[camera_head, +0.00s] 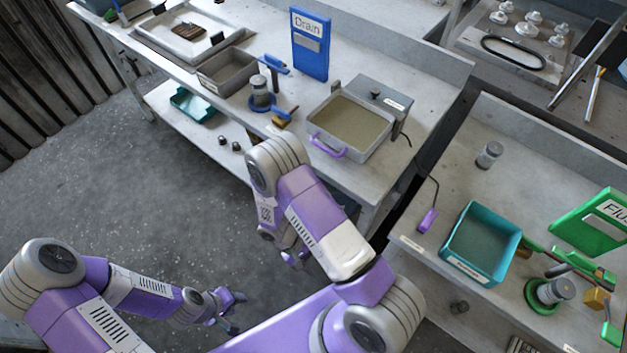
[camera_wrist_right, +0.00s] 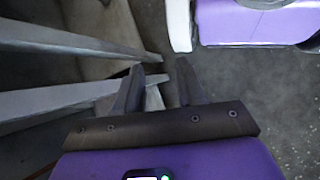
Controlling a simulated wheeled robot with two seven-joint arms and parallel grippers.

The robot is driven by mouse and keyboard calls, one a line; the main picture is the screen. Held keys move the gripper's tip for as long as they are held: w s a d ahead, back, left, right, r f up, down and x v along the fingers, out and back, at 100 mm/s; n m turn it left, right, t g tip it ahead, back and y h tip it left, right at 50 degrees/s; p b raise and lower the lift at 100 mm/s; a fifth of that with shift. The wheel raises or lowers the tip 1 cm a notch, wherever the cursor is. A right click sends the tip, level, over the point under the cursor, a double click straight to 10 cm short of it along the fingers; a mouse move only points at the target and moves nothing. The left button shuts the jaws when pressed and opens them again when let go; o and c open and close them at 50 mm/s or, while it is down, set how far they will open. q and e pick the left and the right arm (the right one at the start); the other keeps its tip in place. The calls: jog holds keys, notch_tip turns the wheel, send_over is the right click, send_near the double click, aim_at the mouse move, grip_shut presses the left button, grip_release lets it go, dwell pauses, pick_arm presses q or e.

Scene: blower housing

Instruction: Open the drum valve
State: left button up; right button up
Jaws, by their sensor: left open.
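No part is legibly labelled as the drum valve. A blue-handled valve fitting (camera_head: 272,66) stands on the back bench near the blue board reading Drain (camera_head: 310,45). A green-handled valve fitting (camera_head: 568,260) stands on the right bench near a green board (camera_head: 595,222), its label partly cut off. My left gripper (camera_head: 236,308) is open and empty over the floor, away from both benches. My right gripper (camera_head: 296,260) is low in front of the back bench, touching neither fitting. In the wrist view its two fingers (camera_wrist_right: 160,66) are apart with nothing between them.
A tray of murky liquid with a purple handle (camera_head: 348,122) and a grey bin (camera_head: 226,72) stand on the back bench. A teal bin (camera_head: 481,243) and a small jar (camera_head: 489,154) stand on the right bench. The floor at left is clear.

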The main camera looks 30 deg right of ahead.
jog(key=w+d+r+m+t+h, duration=0.15)
jog(key=w+r+t+h, duration=0.45)
jog(key=w+r+h, duration=0.95)
jog(key=w+d+r+y+b, duration=0.1)
jog(key=d, duration=0.6)
jog(key=shift+w+d+r+y, duration=0.2)
jog(key=shift+w+r+y, duration=0.05)
jog(key=shift+r+y, duration=0.1)
grip_shut()
